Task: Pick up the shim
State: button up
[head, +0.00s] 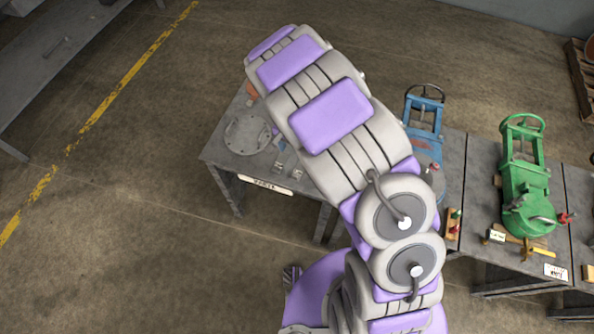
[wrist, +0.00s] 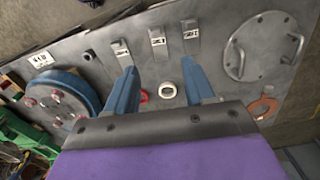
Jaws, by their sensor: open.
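Three small grey wedge-like pieces with white tags lie in a row on the grey table in the wrist view: a left one (wrist: 121,52), a middle one (wrist: 158,42) and a right one (wrist: 191,40). They look like shims, but I cannot read the tags well enough to tell which is meant. My gripper (wrist: 159,70) is open, its two blue fingers apart and empty, pointing towards these pieces. In the head view, two tagged pieces show near the table's front edge (head: 297,171); my arm hides the gripper.
A round grey cover with handles (wrist: 263,47) lies to the right. A blue flanged part (wrist: 60,92) is at left. A green machine (head: 526,185) stands on the neighbouring table.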

jog(key=b, duration=0.2)
send_over(295, 175)
jog(key=a, duration=0.1)
notch_tip(295, 175, down, 12)
jog(key=shift+a+r, duration=0.15)
jog(key=shift+r, duration=0.05)
jog(key=shift+d+f+b, duration=0.4)
jog(key=shift+d+f, duration=0.1)
jog(key=shift+f, duration=0.2)
jog(key=f, duration=0.1)
jog(key=f+b, duration=0.1)
jog(key=f, duration=0.1)
jog(key=shift+s+d+f, duration=0.1)
jog(key=shift+d+f, duration=0.1)
jog(key=shift+f, duration=0.1)
jog(key=shift+a+f, duration=0.2)
jog(key=shift+f, duration=0.15)
jog(key=shift+d+r, duration=0.1)
jog(key=shift+d, duration=0.05)
jog(key=c, duration=0.5)
grip_shut()
